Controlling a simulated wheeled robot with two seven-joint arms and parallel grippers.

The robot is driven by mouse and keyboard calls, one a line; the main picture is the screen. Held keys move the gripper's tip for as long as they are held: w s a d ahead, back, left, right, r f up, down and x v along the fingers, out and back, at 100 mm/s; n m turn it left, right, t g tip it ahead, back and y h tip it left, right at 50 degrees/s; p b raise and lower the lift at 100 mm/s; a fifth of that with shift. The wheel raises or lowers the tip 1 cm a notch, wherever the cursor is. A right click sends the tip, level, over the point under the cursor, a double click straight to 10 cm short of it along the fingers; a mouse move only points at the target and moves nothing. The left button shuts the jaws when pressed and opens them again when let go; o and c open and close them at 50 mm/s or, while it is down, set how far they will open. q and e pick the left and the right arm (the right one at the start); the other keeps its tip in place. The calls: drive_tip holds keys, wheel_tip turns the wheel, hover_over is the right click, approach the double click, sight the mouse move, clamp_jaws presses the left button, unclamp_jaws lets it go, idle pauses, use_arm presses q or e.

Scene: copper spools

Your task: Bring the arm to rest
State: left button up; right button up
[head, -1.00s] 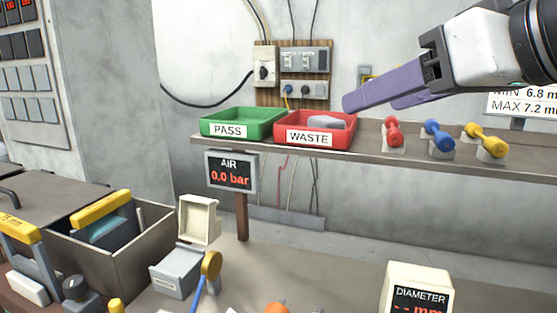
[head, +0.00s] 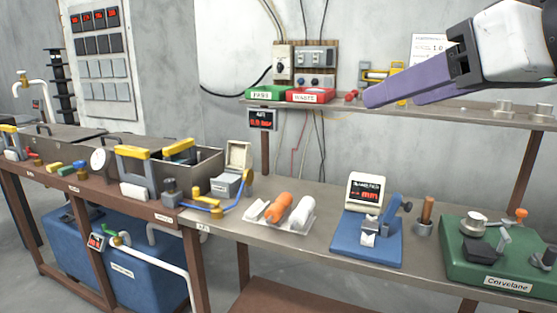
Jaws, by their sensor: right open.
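My right gripper (head: 372,99) comes in from the upper right in the head view. Its purple fingers point left, in front of the shelf, and look empty. The fingers hide part of the shelf and some of what stands on it. The red WASTE tray (head: 310,101) and the green PASS tray (head: 262,99) sit on the shelf to the left of the fingertips. My left gripper is not in view.
The long shelf (head: 455,113) runs behind the gripper. Below it is a bench (head: 290,250) with a white tray (head: 305,218) of rolls, a blue gauge (head: 366,247) and a green device (head: 470,262). The air above the bench is clear.

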drive_tip(key=w+a+f+g+y, duration=0.1)
drive_tip(key=w+a+f, duration=0.1)
drive_tip(key=w+f, duration=0.45)
drive_tip(key=w+a+f+g+y, duration=0.1)
drive_tip(key=w+a+f, duration=0.15)
drive_tip(key=f, duration=0.75)
wheel_tip(320, 180, down, 20)
drive_tip(key=m, duration=0.2)
drive_tip(key=s+d+f+h, duration=0.1)
drive_tip(key=s+f, duration=0.2)
drive_tip(key=f, duration=0.4)
drive_tip(key=s+d+f+m+h, duration=0.1)
drive_tip(key=s+f, duration=0.2)
drive_tip(key=f, duration=0.3)
drive_tip(key=s+d+f+h, duration=0.1)
drive_tip(key=s+f, duration=0.3)
drive_tip(key=f, duration=0.3)
drive_tip(key=s+d+f+g, duration=0.1)
drive_tip(key=s+f, duration=0.4)
drive_tip(key=s, duration=0.3)
drive_tip(key=s+d+f+g+h, duration=0.1)
drive_tip(key=s+f, duration=0.5)
drive_tip(key=s, duration=0.2)
drive_tip(key=shift+f+n, duration=0.3)
drive_tip(key=shift+n, duration=0.1)
